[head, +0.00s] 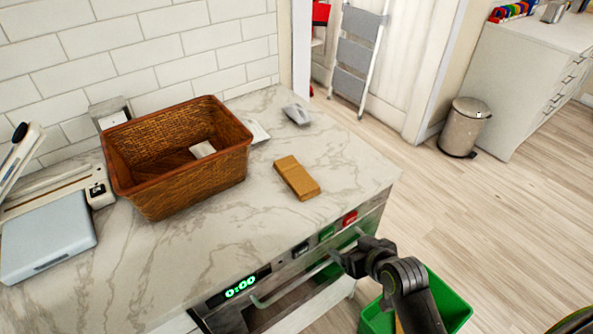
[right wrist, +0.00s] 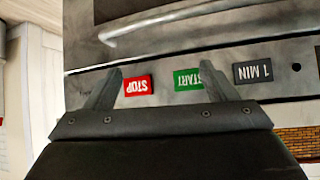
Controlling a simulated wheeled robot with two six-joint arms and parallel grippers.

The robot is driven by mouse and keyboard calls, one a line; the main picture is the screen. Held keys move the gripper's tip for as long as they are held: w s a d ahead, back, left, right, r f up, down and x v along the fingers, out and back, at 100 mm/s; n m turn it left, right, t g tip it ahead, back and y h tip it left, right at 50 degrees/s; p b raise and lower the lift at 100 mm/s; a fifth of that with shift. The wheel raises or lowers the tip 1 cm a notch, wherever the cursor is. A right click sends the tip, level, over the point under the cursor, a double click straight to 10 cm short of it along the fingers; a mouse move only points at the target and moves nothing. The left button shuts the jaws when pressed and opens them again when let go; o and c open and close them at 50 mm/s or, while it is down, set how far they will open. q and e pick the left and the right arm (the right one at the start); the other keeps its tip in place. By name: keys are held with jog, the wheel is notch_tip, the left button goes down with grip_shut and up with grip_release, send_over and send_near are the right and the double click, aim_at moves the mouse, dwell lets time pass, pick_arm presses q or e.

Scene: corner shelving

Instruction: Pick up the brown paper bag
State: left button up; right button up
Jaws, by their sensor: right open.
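The brown paper bag (head: 297,178) lies flat on the marble counter (head: 340,165), to the right of the wicker basket and a little back from the counter's front edge. My right gripper (head: 345,257) is below and in front of the counter edge, by the oven front, apart from the bag. In the right wrist view its two fingers (right wrist: 160,85) are spread with nothing between them, facing the oven's red and green buttons. The bag does not show in the right wrist view. My left gripper is not in view.
A wicker basket (head: 180,155) with a small white item inside stands at the back left. A grey object (head: 297,114) lies at the counter's far end. An oven handle (head: 300,283) sticks out near my right gripper. A green bin (head: 450,305) stands below. Counter around the bag is clear.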

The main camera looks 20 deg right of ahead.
jog(key=a+r+n+t+y, duration=0.2)
jog(key=a+r+t, duration=0.15)
jog(key=r, duration=1.15)
jog(key=p, duration=0.2)
send_near(302, 180)
jog(key=shift+g, duration=0.35)
jog(key=x, duration=0.4)
jog(key=shift+w+r, duration=0.15)
jog(key=shift+w, duration=0.25)
jog(key=shift+w+a+p, duration=0.2)
jog(key=shift+w+p, duration=0.1)
jog(key=shift+w, duration=0.15)
jog(key=shift+p+x, duration=0.35)
jog(key=shift+x, duration=1.75)
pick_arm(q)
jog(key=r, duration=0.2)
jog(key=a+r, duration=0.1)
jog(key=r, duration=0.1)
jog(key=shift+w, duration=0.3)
pick_arm(e)
jog(key=shift+s, duration=0.1)
